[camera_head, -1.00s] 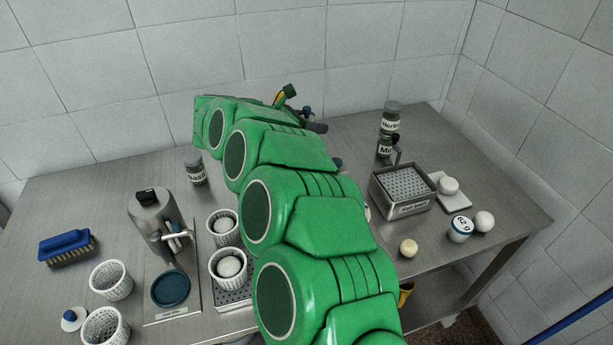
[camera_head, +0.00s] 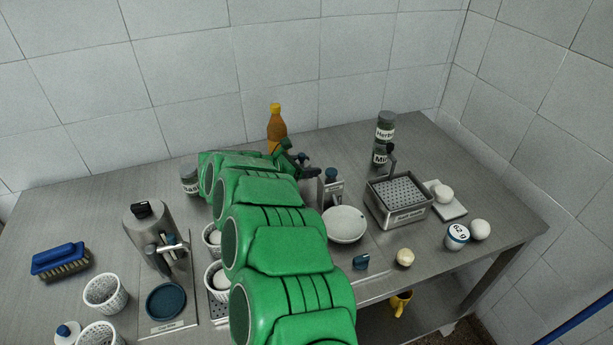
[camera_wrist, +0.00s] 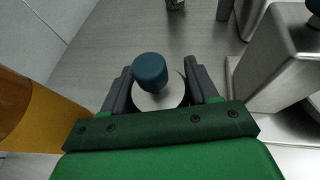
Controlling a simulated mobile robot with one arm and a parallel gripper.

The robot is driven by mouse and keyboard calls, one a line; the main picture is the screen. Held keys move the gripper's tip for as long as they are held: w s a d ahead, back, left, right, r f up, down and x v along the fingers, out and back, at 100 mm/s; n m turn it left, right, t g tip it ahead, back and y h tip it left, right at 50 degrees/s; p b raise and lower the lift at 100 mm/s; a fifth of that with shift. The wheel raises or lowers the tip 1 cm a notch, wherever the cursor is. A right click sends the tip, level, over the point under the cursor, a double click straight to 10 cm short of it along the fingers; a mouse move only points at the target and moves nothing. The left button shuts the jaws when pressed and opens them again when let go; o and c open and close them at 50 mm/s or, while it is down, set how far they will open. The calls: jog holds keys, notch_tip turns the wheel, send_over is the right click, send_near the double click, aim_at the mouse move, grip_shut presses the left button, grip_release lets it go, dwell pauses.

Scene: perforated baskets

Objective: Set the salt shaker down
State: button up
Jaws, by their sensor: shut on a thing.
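My gripper (camera_wrist: 160,88) is shut on the salt shaker (camera_wrist: 151,72), which shows in the wrist view as a blue cap over a pale round body between the two dark fingers. The shaker is seen from above over the steel table; whether its base touches the table cannot be told. In the head view my gripper (camera_head: 298,162) is near the back middle of the table, just right of the amber bottle. The shaker itself is hard to make out there, as my green arm and gripper cover that spot.
The amber bottle (camera_head: 276,129) stands close by; it also fills the left of the wrist view (camera_wrist: 40,112). A steel device with a blue knob (camera_head: 331,174) and a white bowl (camera_head: 345,225) are to the right. Dark jars (camera_head: 385,130) stand farther right at the back.

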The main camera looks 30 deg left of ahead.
aim_at(299, 158)
jog(key=shift+f, duration=1.95)
jog(key=o, duration=1.1)
jog(key=shift+f, duration=0.1)
jog(key=shift+s+a+r, duration=0.15)
jog(key=shift+s+r, duration=0.05)
jog(key=shift+r, duration=0.05)
jog(key=v, duration=0.2)
jog(key=shift+s+r, duration=0.2)
jog(key=shift+r, duration=3.35)
